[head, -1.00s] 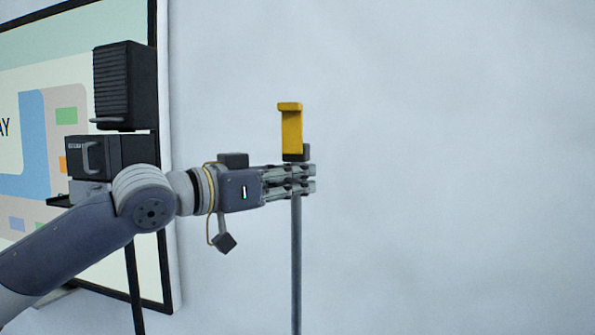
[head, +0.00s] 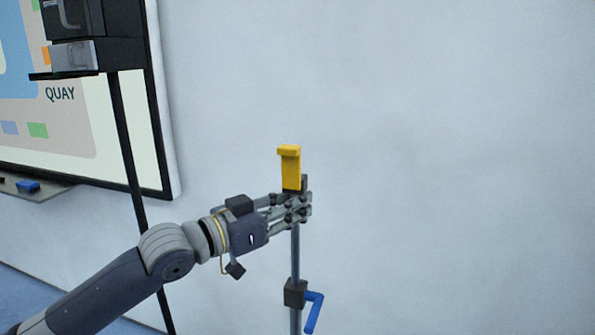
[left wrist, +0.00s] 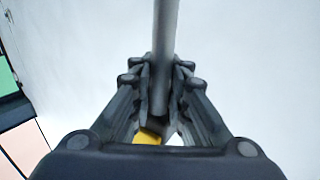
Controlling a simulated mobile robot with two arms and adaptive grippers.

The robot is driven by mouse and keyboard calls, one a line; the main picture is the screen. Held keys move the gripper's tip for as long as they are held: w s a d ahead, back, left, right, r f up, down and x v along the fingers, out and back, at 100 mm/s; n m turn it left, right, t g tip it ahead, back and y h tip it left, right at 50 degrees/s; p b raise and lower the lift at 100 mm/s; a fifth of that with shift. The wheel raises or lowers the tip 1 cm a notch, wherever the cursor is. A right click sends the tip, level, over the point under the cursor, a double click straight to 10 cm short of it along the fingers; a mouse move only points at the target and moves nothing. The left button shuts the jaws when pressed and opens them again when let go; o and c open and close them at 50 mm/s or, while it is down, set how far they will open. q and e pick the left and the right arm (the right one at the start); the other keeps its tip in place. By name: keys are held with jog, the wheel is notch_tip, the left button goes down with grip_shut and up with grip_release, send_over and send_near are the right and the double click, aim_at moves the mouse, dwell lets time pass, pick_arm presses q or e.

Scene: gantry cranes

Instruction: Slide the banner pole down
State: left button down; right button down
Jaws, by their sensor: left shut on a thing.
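The banner pole (head: 295,256) is a thin grey upright pole. A yellow hook-shaped piece (head: 291,168) on a dark mount tops it. A black clamp (head: 295,293) with a blue lever (head: 314,312) sits lower on the pole. My left gripper (head: 299,208) is shut on the pole just below the yellow piece. In the left wrist view the pole (left wrist: 165,40) runs between the two fingers (left wrist: 159,85), and a bit of the yellow piece (left wrist: 147,136) shows below them. The lower end of the pole is out of view. My right gripper is not in view.
A framed board (head: 110,125) with coloured blocks and the word QUAY hangs on the wall at the left. Black equipment (head: 70,20) on a thin dark stand (head: 128,150) is before it. The pale wall right of the pole is clear.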

aim_at(292, 269)
pick_arm(q)
notch_tip(292, 269, down, 15)
jog(key=b, duration=0.4)
jog(key=shift+r+b, duration=0.2)
jog(key=shift+b, duration=0.2)
jog(key=c, duration=1.8)
grip_release()
jog(key=shift+o, duration=1.2)
jog(key=shift+s+a+r, duration=0.15)
jog(key=shift+a+r, duration=0.05)
jog(key=v, duration=1.2)
